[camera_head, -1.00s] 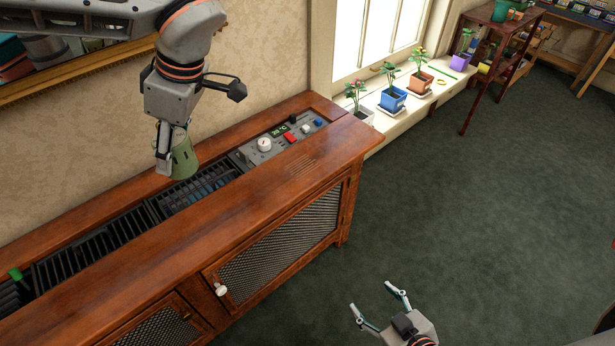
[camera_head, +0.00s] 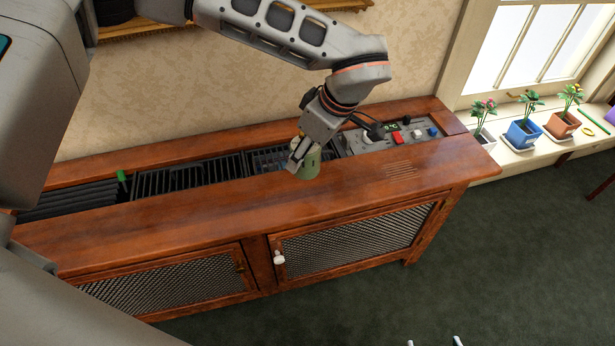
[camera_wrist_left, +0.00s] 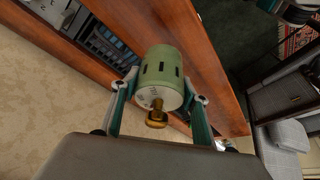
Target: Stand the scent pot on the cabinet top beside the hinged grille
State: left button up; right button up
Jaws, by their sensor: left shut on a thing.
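The scent pot is a green cylinder with dark slots. In the head view the scent pot (camera_head: 309,166) is at the cabinet's grille strip, partly hidden by my left gripper (camera_head: 298,164). In the left wrist view the scent pot (camera_wrist_left: 160,70) is between the two fingers, with a pale printed end and a brass knob facing the camera. My left gripper is shut on it. I cannot tell whether the pot touches the wood. Black grilles (camera_head: 190,177) are set in the cabinet top (camera_head: 220,205); which one is hinged is unclear. Only my right gripper's separated fingertips (camera_head: 434,342) show at the bottom edge.
A control panel (camera_head: 385,137) with a red button and knobs is right of the pot. A green tab (camera_head: 122,176) stands between grilles at left. Potted plants (camera_head: 523,132) line the windowsill. Mesh doors (camera_head: 350,244) front the cabinet.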

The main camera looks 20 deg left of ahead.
pick_arm(q)
jog(key=shift+f, duration=1.4)
notch_tip(320, 180, down, 6)
jog(key=shift+r+b, duration=0.2)
jog(key=shift+b, duration=0.55)
jog(key=shift+f, duration=0.1)
pick_arm(e)
jog(key=shift+w+a+r, duration=0.3)
jog(key=shift+w+r, duration=0.1)
jog(key=shift+w, duration=0.15)
pick_arm(q)
jog(key=o, duration=1.2)
pick_arm(e)
jog(key=shift+f, duration=0.15)
